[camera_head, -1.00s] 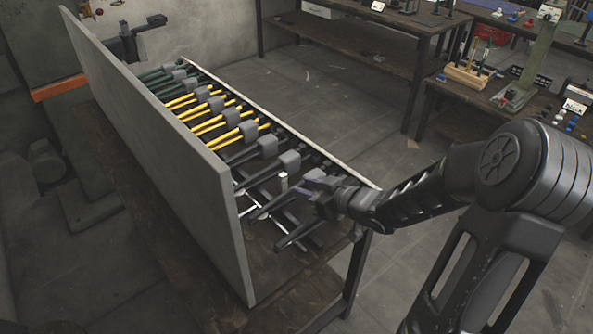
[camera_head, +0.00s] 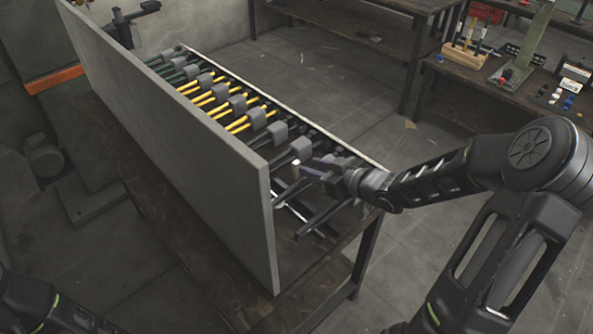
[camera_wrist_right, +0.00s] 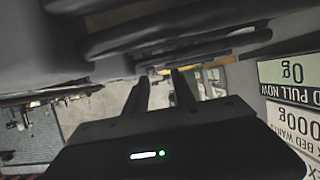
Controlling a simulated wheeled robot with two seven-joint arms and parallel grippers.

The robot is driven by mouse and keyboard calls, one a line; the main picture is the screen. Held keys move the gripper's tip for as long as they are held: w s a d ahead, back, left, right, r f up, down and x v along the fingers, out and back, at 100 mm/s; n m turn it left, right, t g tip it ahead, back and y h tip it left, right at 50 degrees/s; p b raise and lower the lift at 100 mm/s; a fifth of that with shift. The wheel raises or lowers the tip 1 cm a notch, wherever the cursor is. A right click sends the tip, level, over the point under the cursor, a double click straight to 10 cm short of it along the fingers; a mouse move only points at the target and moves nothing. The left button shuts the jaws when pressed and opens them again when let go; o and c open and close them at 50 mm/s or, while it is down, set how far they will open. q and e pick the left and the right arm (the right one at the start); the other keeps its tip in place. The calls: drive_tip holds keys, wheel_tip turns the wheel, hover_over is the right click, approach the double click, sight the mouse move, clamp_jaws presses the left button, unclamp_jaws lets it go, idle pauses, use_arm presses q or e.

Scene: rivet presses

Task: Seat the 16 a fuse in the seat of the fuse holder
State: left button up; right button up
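I cannot identify the 16 A fuse or the fuse holder with its seat in either view. My right gripper (camera_head: 312,170) is over the near end of the rack, close to a small white block (camera_head: 295,168). I cannot tell whether it touches the block. In the right wrist view my right gripper (camera_wrist_right: 160,85) has its two dark fingers apart, with no object clearly between them. Small yellow and orange patches show beyond the fingertips. Part of my left arm shows at the lower left of the head view; its gripper is out of view.
A long rack (camera_head: 325,155) of grey heads with yellow and dark handles stands behind a tall grey panel (camera_head: 190,130). A bench (camera_head: 500,88) at the upper right holds a wooden block (camera_head: 465,57) and a green press (camera_head: 530,45). White signs (camera_wrist_right: 290,75) show at right in the wrist view.

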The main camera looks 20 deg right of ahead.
sight(299, 163)
drive_tip(key=shift+a, duration=0.1)
drive_tip(key=shift+x, duration=2.65)
drive_tip(key=shift+c, duration=0.4)
clamp_jaws()
